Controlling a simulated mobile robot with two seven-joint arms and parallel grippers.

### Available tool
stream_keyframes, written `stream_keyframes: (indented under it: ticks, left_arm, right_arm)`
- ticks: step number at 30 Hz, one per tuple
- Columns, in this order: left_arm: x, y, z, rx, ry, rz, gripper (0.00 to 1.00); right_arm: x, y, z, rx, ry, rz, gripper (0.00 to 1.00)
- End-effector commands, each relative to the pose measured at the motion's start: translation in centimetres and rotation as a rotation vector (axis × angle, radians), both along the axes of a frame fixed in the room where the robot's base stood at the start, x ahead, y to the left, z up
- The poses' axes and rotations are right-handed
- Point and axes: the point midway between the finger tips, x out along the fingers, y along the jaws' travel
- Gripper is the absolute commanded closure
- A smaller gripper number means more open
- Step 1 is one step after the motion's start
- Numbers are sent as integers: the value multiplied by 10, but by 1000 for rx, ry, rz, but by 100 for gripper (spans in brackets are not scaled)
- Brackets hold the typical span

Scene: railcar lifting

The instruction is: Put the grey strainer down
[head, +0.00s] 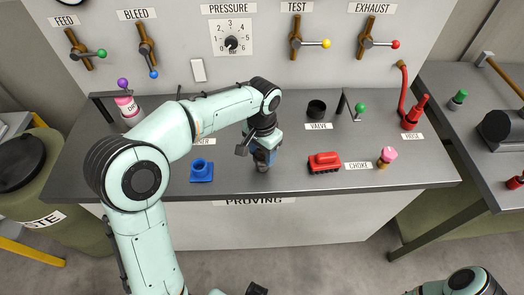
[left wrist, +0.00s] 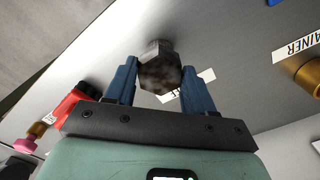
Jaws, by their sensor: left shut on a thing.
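My left gripper (head: 264,160) is over the front middle of the grey bench, pointing down, with its blue fingers partly hidden by the wrist. It is shut on the grey strainer (left wrist: 160,68), a dark, mottled, faceted piece between the two fingertips in the left wrist view. In the head view only a little grey of the strainer shows below the fingers, near the bench's front edge. I cannot tell whether it touches the bench. A label ending in "AINER" (left wrist: 302,46) shows at the right of the left wrist view. My right gripper is out of view.
A blue socket block (head: 201,172) stands left of the gripper, and a red block (head: 324,161) to its right. A black cup (head: 317,108) is behind the VALVE label (head: 319,126). A pink knob (head: 387,155) is beside the CHOKE label. The bench's front edge (head: 300,191) is close.

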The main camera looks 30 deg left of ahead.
Motion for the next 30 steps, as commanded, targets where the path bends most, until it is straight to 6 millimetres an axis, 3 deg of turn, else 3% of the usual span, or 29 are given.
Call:
stream_keyframes:
  ticks: [1,2,3,4,13,17,30]
  left_arm:
    - [0,0,-3,0,1,0,78]
    - [0,0,-3,0,1,0,40]
    - [0,0,-2,0,1,0,27]
    - [0,0,-2,0,1,0,21]
    - [0,0,-1,0,1,0,21]
    - [1,0,11,1,-2,-1,21]
    - [1,-1,100,-1,-4,-1,21]
  right_arm:
    - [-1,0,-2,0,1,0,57]
    - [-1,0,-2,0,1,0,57]
    - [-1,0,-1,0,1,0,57]
    - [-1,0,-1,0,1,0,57]
    - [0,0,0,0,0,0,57]
    - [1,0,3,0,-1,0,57]
    - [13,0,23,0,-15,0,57]
